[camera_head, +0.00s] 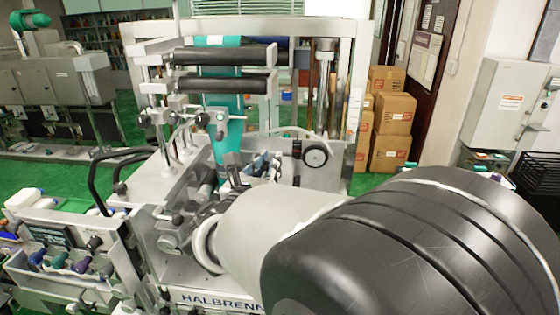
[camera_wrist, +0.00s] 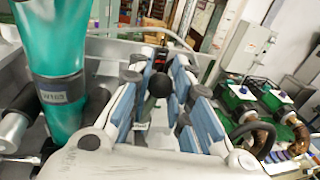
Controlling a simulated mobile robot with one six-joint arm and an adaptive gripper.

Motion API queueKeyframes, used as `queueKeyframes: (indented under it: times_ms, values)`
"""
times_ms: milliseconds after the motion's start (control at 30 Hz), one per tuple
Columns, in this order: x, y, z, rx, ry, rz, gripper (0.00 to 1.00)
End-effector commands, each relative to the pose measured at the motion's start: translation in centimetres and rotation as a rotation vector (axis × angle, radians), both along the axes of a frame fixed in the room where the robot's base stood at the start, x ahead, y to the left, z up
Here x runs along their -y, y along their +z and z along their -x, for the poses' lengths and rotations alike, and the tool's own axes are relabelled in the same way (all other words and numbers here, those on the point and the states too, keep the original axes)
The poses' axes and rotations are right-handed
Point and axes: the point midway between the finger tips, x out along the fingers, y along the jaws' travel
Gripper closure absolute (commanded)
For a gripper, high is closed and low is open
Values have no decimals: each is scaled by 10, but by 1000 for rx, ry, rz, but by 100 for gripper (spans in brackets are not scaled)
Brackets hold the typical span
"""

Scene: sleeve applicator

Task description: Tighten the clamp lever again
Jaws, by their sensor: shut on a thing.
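In the wrist view, a black rounded knob on a dark stem, which looks like the clamp lever's (camera_wrist: 160,84) end, sits between the blue-padded fingers of my gripper (camera_wrist: 158,92). My gripper is shut on it. The lever's lower part and pivot are hidden, so I cannot tell how far it is turned. In the head view, my gripper (camera_head: 262,165) shows only as small blue and dark parts behind my pale arm, low inside the sleeve applicator's frame (camera_head: 345,75). The lever cannot be made out there.
A teal sleeve film (camera_head: 226,100) runs down from two black rollers (camera_head: 225,56), just left of my gripper; the film (camera_wrist: 58,45) is close in the wrist view. A black-rimmed handwheel (camera_head: 316,154) is to the right. Cardboard boxes (camera_head: 393,112) stand behind.

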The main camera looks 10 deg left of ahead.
Motion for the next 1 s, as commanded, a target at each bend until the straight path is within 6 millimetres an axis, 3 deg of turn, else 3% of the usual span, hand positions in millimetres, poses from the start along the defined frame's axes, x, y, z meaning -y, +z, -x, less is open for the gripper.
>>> queueKeyframes:
  times_ms: [600, 1000]
  values:
    - [23, -14, -2, -25, -4, -449, 100]
    - [26, -15, -2, -34, -4, -550, 100]
